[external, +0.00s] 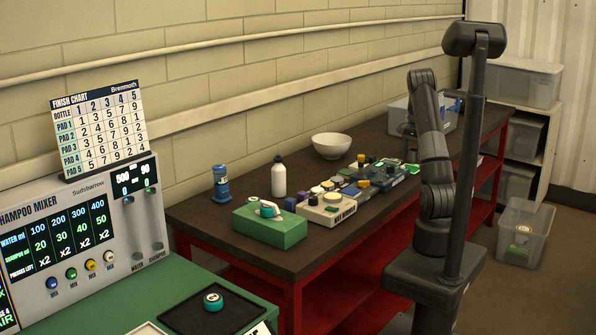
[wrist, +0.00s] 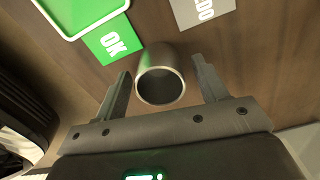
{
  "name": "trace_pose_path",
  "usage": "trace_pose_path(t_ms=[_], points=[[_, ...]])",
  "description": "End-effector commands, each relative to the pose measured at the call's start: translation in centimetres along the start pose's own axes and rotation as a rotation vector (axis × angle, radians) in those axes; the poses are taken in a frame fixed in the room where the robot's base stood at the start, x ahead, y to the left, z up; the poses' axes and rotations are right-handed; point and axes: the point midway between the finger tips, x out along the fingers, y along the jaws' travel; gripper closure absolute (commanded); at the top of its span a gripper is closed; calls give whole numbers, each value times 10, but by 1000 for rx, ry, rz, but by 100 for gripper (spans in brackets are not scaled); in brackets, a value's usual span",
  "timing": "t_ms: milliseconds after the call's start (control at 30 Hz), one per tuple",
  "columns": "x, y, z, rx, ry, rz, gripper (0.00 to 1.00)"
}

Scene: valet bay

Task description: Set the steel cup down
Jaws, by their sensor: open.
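The steel cup (wrist: 163,60) is in the wrist view, its round dark mouth facing the camera. My gripper (wrist: 163,77) is open, with one finger on each side of the cup and a visible gap at each side. The cup cannot be made out in the external view. My arm hides part of the bench's far end there, and my fingers are not clear in it.
A black and white object (wrist: 22,115) is at the left. In the external view, a white bowl (external: 331,146), bottle (external: 279,176) and several small devices crowd the bench.

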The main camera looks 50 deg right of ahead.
Motion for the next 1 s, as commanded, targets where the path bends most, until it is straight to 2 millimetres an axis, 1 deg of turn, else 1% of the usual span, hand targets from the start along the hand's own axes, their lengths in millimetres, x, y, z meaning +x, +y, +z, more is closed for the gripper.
trace_pose_path(t_ms=[167,300,400,500,633,867,933,1000], points=[[-36,-1,0,0,4,-4,34],[-68,0,0,0,4,-3,34],[-88,0,-1,0,4,-2,34],[-104,0,-1,0,3,-2,34],[-117,0,0,0,2,-1,34],[-122,0,0,-1,0,0,34],[-124,-1,4,-10,0,-4,34],[-131,-5,16,-39,3,-16,34]])
